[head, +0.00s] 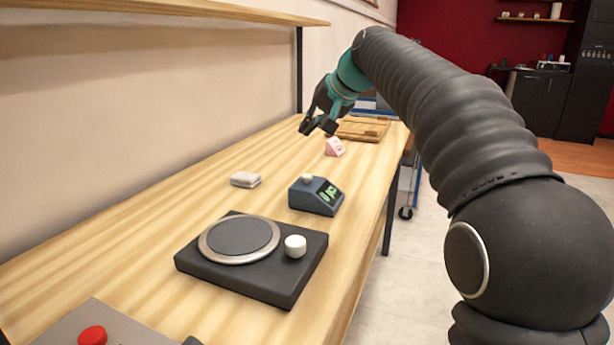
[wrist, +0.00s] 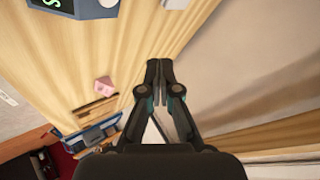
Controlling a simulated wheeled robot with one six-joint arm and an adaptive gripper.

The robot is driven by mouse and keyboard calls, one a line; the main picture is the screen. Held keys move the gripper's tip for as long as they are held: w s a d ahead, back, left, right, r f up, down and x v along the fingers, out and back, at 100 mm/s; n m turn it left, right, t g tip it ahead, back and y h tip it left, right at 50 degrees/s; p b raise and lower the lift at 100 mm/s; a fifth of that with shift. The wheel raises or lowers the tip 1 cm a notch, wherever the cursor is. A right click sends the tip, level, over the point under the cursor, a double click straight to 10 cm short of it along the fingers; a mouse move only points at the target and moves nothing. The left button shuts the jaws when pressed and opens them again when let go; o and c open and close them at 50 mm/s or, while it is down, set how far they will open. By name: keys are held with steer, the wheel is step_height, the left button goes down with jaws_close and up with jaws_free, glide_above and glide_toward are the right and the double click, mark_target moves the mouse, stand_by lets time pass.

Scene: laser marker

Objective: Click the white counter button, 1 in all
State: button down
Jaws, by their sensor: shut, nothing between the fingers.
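The counter (head: 316,199) is a small blue-grey box with a green display, standing on the wooden table. Its white button (head: 307,178) sits on top. In the wrist view the counter (wrist: 72,8) is cut off at the upper left edge, with the white button (wrist: 108,3) partly in frame. My gripper (head: 318,130) is in the air above the table, beyond the counter in the head view and apart from it. In the wrist view its fingers (wrist: 160,68) are shut together with nothing between them.
A black device with a round plate (head: 240,236) and white knob (head: 295,246) stands nearer. A red button (head: 92,337) is at the front. A white block (head: 245,180), pink block (head: 334,147) and wooden tray (head: 362,131) lie around. A shelf (head: 170,10) overhangs the wall side.

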mark_target(309, 176)
steer(key=shift+f+b, duration=3.1)
steer(key=shift+f, duration=1)
steer(key=shift+f, duration=0.1)
steer(key=shift+f, duration=0.3)
steer(key=shift+f+b, duration=0.55)
steer(key=shift+r, duration=0.1)
steer(key=shift+r+p, duration=0.85)
steer(key=shift+p, duration=0.1)
steer(key=shift+r, duration=0.1)
step_height(309, 176, up, 5)
steer(key=p, duration=0.4)
steer(key=shift+p, duration=0.4)
